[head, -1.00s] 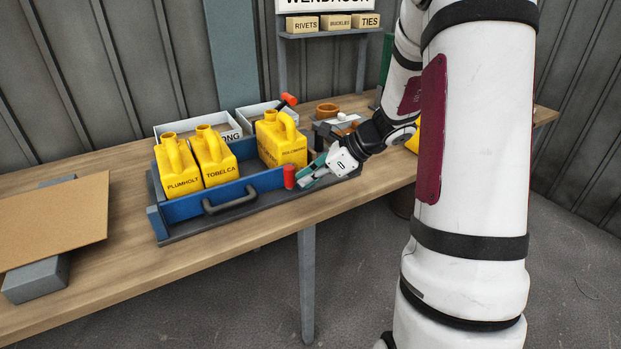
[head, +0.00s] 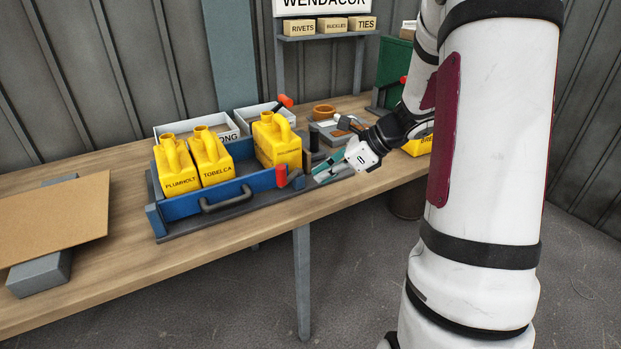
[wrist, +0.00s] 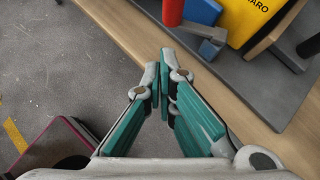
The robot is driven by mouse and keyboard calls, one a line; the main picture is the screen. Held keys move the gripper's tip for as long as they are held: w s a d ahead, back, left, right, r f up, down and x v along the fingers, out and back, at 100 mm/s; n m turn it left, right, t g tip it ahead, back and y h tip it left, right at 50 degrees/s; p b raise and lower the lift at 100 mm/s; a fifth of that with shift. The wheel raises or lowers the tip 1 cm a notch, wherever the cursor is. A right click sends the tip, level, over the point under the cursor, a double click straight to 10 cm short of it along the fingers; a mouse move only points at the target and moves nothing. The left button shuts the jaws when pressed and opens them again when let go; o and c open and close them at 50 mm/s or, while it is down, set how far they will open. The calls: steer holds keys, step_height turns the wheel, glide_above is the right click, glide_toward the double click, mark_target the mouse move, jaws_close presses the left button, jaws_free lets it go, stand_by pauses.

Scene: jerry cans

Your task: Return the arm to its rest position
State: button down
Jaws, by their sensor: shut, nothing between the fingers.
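My gripper (head: 325,176) is shut and empty at the front edge of the bench, right of the blue crate, in the head view. In the wrist view its teal fingers (wrist: 164,88) meet at the tips, over the bench edge and floor. The white arm comes down on the right of the head view and hides part of the bench there.
A blue crate (head: 180,222) on a grey board holds yellow jerry cans marked PLUMHOLT (head: 176,170) and TOBELCA (head: 212,160), and a third can (head: 277,140). A red cylinder (head: 281,176) stands at its right front corner. A tilted brown board (head: 50,220) lies at left. Another yellow can (head: 417,147) is partly hidden behind my arm.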

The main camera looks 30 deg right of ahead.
steer(key=v, duration=0.5)
steer(key=shift+s+d+r+p, duration=0.15)
steer(key=shift+s+r+p, duration=0.05)
steer(key=shift+s+p, duration=0.2)
